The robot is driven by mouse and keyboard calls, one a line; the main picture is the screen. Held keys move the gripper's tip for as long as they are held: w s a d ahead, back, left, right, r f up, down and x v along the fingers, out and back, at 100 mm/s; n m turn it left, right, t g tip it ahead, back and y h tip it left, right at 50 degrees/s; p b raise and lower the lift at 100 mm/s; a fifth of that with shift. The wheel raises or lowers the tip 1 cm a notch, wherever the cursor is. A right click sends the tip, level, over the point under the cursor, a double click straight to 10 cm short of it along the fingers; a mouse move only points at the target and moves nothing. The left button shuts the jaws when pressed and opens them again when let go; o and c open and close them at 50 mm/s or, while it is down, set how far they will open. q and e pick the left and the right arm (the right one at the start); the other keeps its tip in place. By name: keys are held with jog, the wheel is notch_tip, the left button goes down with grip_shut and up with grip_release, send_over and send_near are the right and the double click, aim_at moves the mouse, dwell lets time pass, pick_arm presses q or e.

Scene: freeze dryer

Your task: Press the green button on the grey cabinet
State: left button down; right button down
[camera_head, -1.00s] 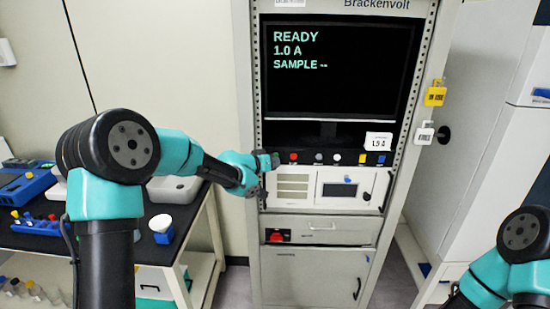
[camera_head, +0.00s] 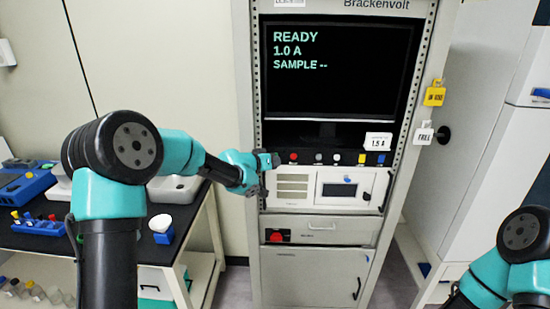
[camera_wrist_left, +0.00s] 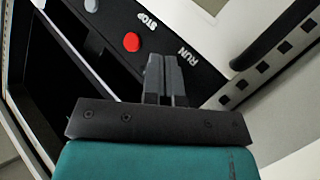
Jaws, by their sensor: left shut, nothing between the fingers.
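The grey cabinet (camera_head: 245,220) stands in the middle of the head view, with a dark button strip (camera_head: 348,158) below its black screen. My left gripper (camera_head: 273,160) is shut and empty at the left end of this strip. In the left wrist view its closed fingertips (camera_wrist_left: 165,60) lie over the strip beside the RUN label (camera_wrist_left: 188,58). No green button shows; the fingers may hide it, and I cannot tell whether they touch it. A red button (camera_wrist_left: 132,42) by the STOP label sits close beside the fingers. My right gripper is out of view.
The screen (camera_head: 340,75) reads READY, 1.0 A, SAMPLE --. The strip also carries a white button (camera_head: 336,158), a yellow one (camera_head: 362,159) and a blue one (camera_head: 381,159). A bench with blue racks (camera_head: 38,226) stands at left. A red knob (camera_head: 277,236) is lower on the cabinet.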

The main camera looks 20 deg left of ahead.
pick_arm(q)
jog(key=shift+w+a+r, duration=0.15)
jog(key=shift+w+a, duration=0.3)
dwell(0.7)
jog(key=shift+s, duration=0.25)
jog(key=shift+s+a, duration=0.15)
jog(key=shift+s, duration=0.1)
jog(key=shift+s+r, duration=0.1)
jog(key=s+d, duration=0.1)
jog(key=s, duration=0.4)
jog(key=shift+s+d+f, duration=0.2)
jog(key=shift+s+d, duration=0.1)
jog(key=shift+s, duration=0.1)
dwell(0.3)
dwell(0.5)
